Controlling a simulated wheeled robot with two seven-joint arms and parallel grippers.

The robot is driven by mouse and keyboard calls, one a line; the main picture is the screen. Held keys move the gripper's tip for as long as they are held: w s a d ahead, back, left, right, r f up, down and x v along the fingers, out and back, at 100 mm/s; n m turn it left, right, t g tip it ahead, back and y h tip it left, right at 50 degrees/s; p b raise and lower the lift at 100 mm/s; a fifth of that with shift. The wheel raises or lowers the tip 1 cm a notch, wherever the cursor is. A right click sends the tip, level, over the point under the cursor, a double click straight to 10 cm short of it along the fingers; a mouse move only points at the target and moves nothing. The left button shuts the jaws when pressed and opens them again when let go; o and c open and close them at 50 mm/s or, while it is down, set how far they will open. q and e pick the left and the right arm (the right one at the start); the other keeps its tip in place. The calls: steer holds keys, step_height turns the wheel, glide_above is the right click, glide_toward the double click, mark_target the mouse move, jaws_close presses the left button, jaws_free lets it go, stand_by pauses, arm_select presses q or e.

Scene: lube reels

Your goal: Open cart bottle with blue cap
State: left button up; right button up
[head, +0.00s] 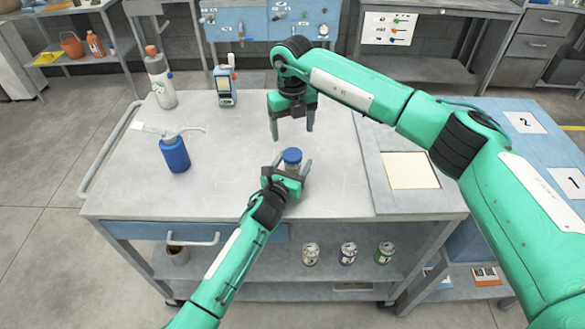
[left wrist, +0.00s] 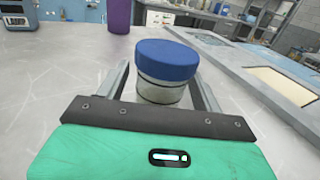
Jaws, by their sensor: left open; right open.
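The bottle with the blue cap (head: 292,156) stands upright on the cart top (head: 235,190); the cap is on it. In the left wrist view the blue cap (left wrist: 166,60) sits on a short pale body (left wrist: 160,92). My left gripper (head: 290,170) is open, with its fingers on either side of the bottle's body, below the cap; gaps show in the wrist view. My right gripper (head: 292,124) is open and empty, pointing down above the cart, behind the bottle and higher up. The lower bottle body is hidden behind my left gripper.
A blue squeeze bottle (head: 175,153), a white bottle (head: 160,80) and a blue-grey device (head: 224,85) stand on the cart's left and back. A recessed pale panel (head: 409,170) lies at right. Several cans, including one can (head: 311,254), stand on the lower shelf.

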mark_target(293, 154)
arm_select(q)
jaws_close()
arm_select(e)
steer(key=m, duration=1.3)
steer(key=shift+m, duration=0.3)
steer(key=shift+f, duration=4)
steer(key=shift+c, duration=0.3)
